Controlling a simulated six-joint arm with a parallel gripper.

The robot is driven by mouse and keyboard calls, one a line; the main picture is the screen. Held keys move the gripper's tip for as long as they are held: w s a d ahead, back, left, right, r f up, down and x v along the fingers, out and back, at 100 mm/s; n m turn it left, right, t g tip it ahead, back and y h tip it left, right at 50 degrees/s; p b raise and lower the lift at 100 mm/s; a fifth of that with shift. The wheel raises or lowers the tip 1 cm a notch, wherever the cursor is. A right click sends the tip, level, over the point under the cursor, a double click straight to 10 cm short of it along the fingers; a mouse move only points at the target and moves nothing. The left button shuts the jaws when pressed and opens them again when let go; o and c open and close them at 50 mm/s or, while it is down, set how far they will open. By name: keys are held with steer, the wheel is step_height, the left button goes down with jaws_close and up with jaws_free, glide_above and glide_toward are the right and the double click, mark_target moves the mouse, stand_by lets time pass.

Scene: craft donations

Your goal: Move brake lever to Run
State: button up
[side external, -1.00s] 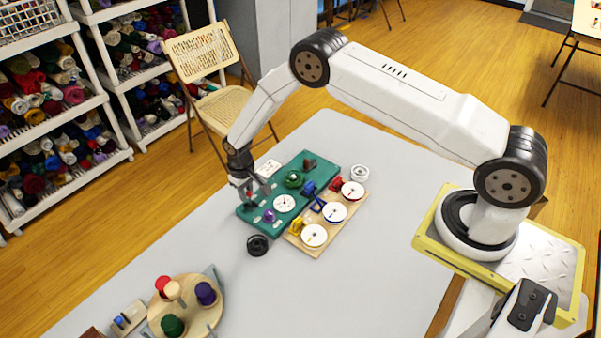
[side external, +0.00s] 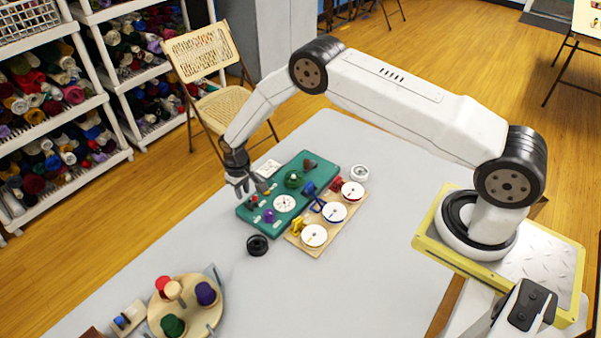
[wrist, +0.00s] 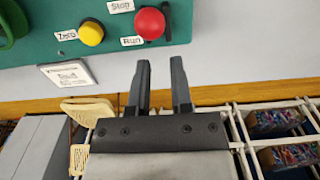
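The brake lever has a round red knob (wrist: 150,23) on the green panel (wrist: 45,45), near its edge in the wrist view. A "Stop" label (wrist: 121,6) and a "Run" label (wrist: 132,41) sit to its left. The knob's height in the picture lies between the two labels, nearer Run; the exact lever setting is hard to tell. My gripper (wrist: 160,62) is open and empty, its fingertips just below the knob and apart from it in the picture. In the side view my gripper (side external: 240,192) is at the panel's left edge, and the red knob (side external: 254,200) shows small beside it.
A yellow knob (wrist: 91,33) with a "Zero" label stands left of the red one. A white card (wrist: 68,74) lies beside the panel. A wooden board (side external: 325,232) with white discs adjoins the panel. A black round object (side external: 257,245) lies in front.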

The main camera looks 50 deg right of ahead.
steer(key=shift+r, duration=0.1)
step_height(320, 180, up, 7)
steer(key=shift+r, duration=0.15)
stand_by(0.8)
